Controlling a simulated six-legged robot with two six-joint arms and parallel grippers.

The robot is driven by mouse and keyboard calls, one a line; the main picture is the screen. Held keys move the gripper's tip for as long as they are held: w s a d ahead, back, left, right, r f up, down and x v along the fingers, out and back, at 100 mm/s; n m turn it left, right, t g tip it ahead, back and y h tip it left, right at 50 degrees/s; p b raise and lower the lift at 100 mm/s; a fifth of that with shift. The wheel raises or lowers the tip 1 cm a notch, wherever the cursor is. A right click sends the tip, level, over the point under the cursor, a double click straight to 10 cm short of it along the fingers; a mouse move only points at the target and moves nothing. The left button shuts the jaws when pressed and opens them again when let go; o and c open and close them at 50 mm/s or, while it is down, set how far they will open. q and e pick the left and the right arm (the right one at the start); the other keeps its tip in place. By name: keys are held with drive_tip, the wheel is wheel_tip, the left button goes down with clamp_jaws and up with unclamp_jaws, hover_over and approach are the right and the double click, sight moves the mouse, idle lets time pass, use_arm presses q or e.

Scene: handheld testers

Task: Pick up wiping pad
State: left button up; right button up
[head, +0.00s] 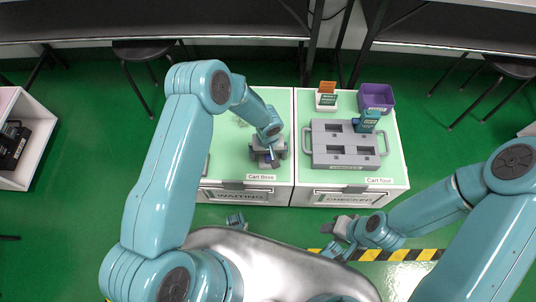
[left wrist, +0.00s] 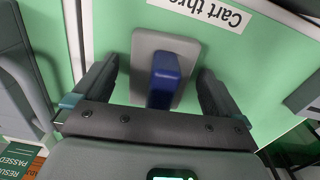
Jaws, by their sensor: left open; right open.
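The wiping pad, a grey rounded plate (left wrist: 186,46) with a blue raised handle (left wrist: 164,72), lies on the light green top of cart three near its labelled edge. My right gripper (head: 340,238) is open and empty, low in front of cart four, away from the pad.
Cart four (head: 395,165) stands right of cart three (head: 280,105). Stools (head: 143,50) and dark benches stand behind the carts.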

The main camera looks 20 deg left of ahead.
use_arm(q)
drive_tip(key=c, duration=1.2)
drive_tip(key=shift+o, duration=0.2)
wheel_tip(320, 180, up, 20)
drive_tip(key=p, duration=0.4)
drive_tip(key=shift+p, duration=0.4)
